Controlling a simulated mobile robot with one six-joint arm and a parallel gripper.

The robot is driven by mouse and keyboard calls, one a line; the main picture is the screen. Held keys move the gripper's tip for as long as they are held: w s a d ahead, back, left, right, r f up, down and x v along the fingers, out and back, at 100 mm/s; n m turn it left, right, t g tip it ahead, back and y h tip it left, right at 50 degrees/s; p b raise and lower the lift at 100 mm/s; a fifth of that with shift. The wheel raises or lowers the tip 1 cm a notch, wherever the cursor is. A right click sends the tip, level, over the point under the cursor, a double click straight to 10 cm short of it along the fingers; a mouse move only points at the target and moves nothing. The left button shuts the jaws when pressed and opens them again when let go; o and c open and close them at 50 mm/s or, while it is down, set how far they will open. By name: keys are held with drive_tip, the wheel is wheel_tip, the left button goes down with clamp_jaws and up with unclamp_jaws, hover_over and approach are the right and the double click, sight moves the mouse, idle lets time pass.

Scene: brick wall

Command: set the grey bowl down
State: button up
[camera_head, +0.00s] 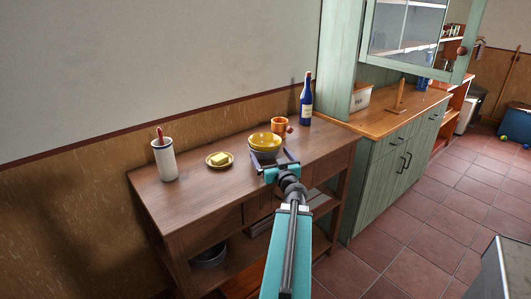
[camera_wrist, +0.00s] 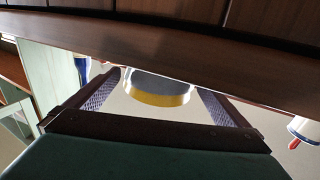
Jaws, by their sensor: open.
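The grey bowl (camera_head: 263,154) is at the front edge of the brown wooden table, with a yellow bowl (camera_head: 265,139) stacked in it. In the wrist view, which looks upside down, the grey bowl (camera_wrist: 150,82) and the yellow bowl (camera_wrist: 160,98) show between my fingers. My gripper (camera_head: 275,162) is open, with one finger on each side of the grey bowl. The table edge hides the grey bowl's base in the wrist view, so contact with the tabletop is not clear.
An orange mug (camera_head: 279,126) stands close behind the bowls, and a blue bottle (camera_head: 306,100) is farther right. A plate with butter (camera_head: 219,160) and a white crock (camera_head: 164,160) stand left. The table's (camera_head: 210,192) front left is clear.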

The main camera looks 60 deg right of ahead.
drive_tip(key=shift+x, duration=2.5)
drive_tip(key=shift+c, duration=0.4)
drive_tip(key=c, duration=0.9)
drive_tip(key=shift+w+r, duration=0.1)
drive_tip(key=shift+r, duration=0.15)
